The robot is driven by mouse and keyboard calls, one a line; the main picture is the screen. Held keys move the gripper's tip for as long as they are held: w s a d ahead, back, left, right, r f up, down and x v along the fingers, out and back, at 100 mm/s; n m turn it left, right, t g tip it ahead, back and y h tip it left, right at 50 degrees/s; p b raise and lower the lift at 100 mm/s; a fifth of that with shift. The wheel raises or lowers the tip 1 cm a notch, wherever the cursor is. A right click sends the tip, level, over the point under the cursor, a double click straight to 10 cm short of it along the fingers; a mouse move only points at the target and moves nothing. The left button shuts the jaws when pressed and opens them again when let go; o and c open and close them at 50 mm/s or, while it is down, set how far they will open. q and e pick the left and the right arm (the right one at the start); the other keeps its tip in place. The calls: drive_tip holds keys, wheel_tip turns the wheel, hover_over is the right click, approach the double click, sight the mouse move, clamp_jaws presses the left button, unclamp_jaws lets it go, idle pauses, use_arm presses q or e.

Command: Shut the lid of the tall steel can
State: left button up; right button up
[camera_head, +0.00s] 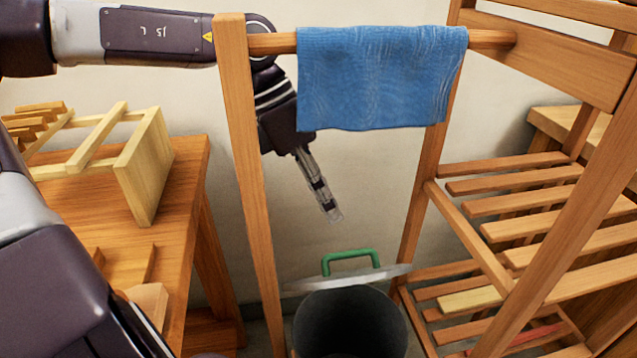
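The tall steel can (350,325) stands at the bottom centre, with its open mouth and dark inside showing. Its lid (300,285) is raised at the back of the mouth and seen nearly edge-on. A green handle (350,257) sits on the lid. My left gripper (334,215) points down above the lid and the handle, apart from them, with nothing seen in it. Its fingers look narrow from this side, so I cannot tell if they are open or shut. My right gripper is not in view. The can's lower part is cut off by the frame.
A wooden frame with a blue towel (380,75) over its bar stands around the can, its left post (245,170) crossing in front of my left arm. A slatted shelf (520,200) is on the right. A wooden table (185,190) with a small rack (145,165) is on the left.

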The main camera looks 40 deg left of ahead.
use_arm(q)
drive_tip(key=shift+v, duration=2)
